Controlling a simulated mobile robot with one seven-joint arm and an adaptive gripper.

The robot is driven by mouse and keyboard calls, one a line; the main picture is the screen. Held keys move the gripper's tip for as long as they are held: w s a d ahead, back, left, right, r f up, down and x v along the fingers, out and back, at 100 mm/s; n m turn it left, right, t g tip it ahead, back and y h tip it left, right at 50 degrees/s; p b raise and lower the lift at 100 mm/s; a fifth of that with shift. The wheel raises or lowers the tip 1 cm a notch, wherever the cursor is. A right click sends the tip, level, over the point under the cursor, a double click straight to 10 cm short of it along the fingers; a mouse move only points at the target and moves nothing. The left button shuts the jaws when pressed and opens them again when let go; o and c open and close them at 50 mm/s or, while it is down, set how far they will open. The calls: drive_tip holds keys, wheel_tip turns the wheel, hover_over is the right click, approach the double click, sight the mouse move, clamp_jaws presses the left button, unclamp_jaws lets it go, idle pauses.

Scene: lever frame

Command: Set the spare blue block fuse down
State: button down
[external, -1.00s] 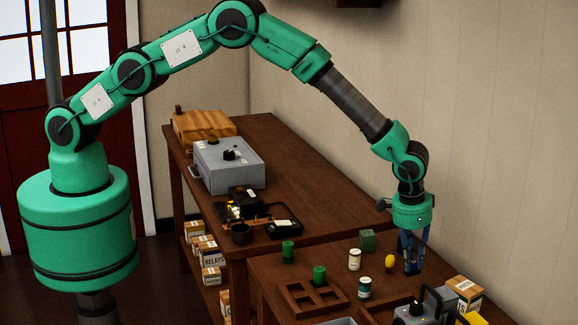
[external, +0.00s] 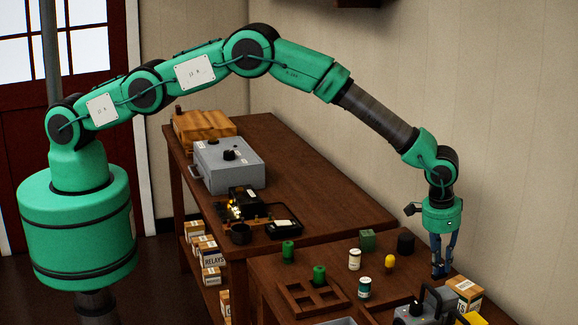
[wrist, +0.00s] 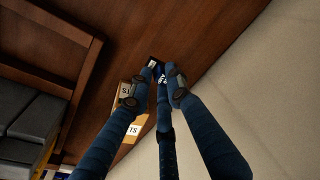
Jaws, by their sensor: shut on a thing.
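My gripper (external: 441,268) is at the right end of the near bench, close to the wall, pointing straight down. Its dark blue fingers are shut on the spare blue block fuse (external: 438,273), which shows only as a small dark piece at the fingertips. In the wrist view the fingertips (wrist: 161,78) close around a small dark piece with a pale label (wrist: 154,62); the fingers hide most of it. The fuse is low, at or just above the wood; I cannot tell whether it touches.
A labelled carton (external: 466,291) stands close right of the gripper, and a grey device with a handle (external: 425,307) stands in front. A wooden divided tray (external: 283,300) is front left.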

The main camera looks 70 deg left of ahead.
drive_tip(key=shift+f, duration=0.1)
drive_tip(key=shift+f, duration=1.65)
drive_tip(key=shift+f, duration=0.15)
drive_tip(key=c, duration=1.6)
unclamp_jaws()
drive_tip(key=r, duration=0.4)
drive_tip(key=s+r, duration=0.1)
drive_tip(key=r, duration=0.7)
drive_tip(key=shift+s+d+r, duration=0.1)
drive_tip(key=shift+s+d, duration=0.05)
drive_tip(key=shift+s, duration=0.25)
